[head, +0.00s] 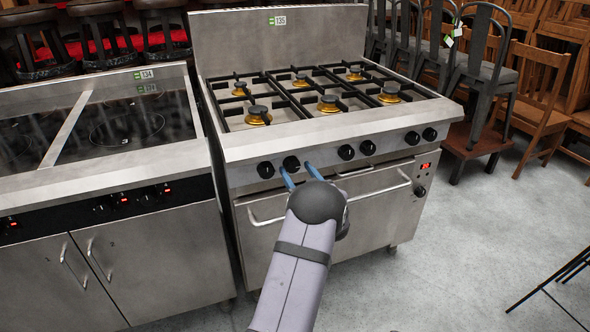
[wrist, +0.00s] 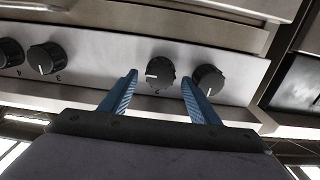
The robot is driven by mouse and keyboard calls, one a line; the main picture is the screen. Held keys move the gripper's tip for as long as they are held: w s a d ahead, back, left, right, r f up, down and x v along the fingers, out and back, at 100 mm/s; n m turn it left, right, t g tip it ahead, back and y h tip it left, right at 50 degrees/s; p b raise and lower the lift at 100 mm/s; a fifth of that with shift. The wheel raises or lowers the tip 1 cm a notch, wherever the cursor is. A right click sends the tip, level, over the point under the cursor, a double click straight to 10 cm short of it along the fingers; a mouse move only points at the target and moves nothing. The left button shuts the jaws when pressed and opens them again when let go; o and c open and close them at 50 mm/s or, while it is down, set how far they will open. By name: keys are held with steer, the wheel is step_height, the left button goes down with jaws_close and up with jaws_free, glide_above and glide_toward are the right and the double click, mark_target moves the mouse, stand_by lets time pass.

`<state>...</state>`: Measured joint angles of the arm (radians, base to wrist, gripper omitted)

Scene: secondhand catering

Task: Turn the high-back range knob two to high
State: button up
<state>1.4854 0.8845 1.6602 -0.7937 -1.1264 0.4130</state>
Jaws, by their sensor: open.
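The high-back range (head: 270,52) is the steel cooker with a tall back panel. Its knob two (head: 291,163) is the second black knob from the left on the front. In the wrist view, where the numbers are upside down, knob two (wrist: 161,72) has its white mark pointing left. My gripper (head: 297,170) is open at the front panel. Its blue fingers (wrist: 160,81) lie on either side of knob two in the wrist view, with gaps visible; contact does not show.
Knob one (wrist: 208,80) sits close beside the right finger in the wrist view; knob three (wrist: 46,58) is farther left. The oven handle (head: 264,218) runs below the panel. An induction range (head: 95,175) stands left. Open floor (head: 450,240) lies right.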

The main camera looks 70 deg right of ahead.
steer(key=v, duration=0.5)
steer(key=shift+s+a, duration=0.1)
steer(key=shift+a, duration=0.05)
stand_by(0.3)
